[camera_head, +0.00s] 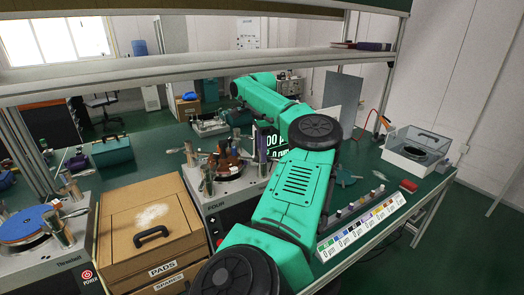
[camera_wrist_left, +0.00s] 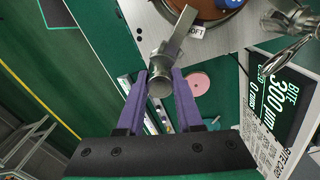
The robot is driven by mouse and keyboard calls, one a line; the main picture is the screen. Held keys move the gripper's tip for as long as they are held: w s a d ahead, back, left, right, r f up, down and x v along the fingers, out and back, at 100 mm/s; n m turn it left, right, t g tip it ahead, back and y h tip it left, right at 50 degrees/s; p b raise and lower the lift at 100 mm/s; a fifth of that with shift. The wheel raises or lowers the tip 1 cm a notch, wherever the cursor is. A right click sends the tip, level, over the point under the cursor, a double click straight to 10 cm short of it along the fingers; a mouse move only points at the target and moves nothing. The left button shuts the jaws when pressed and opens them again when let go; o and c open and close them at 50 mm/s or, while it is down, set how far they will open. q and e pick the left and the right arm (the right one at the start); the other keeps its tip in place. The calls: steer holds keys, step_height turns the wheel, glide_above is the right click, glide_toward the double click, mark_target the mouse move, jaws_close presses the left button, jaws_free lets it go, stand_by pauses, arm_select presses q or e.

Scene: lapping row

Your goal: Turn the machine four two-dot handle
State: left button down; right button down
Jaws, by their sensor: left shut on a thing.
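Machine four (camera_head: 222,208) stands at the middle of the bench, with several brown pieces on its round plate and metal handles (camera_head: 206,180) around it. In the left wrist view my left gripper (camera_wrist_left: 160,82) has its purple fingers shut on the round end of a metal handle (camera_wrist_left: 180,35). My right gripper is not in view.
A lit screen (camera_wrist_left: 277,105) reads "BITE 300 µm, 0 turns" right of the gripper. Another shiny handle (camera_wrist_left: 290,35) stands near it. A wooden pads box (camera_head: 150,220) and another machine with a blue disc (camera_head: 25,226) stand left. A clear-lidded box (camera_head: 415,150) stands right.

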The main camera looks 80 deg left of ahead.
arm_select(q)
steer(key=c, duration=0.6)
jaws_free()
steer(key=shift+w, duration=0.1)
steer(key=shift+o, duration=0.2)
steer(key=shift+a+r, duration=0.1)
steer(key=shift+r, duration=0.45)
step_height(320, 180, up, 6)
steer(key=shift+r+p, duration=0.15)
steer(key=shift+p, duration=0.25)
step_height(320, 180, up, 7)
steer(key=p, duration=0.3)
steer(key=shift+r, duration=0.15)
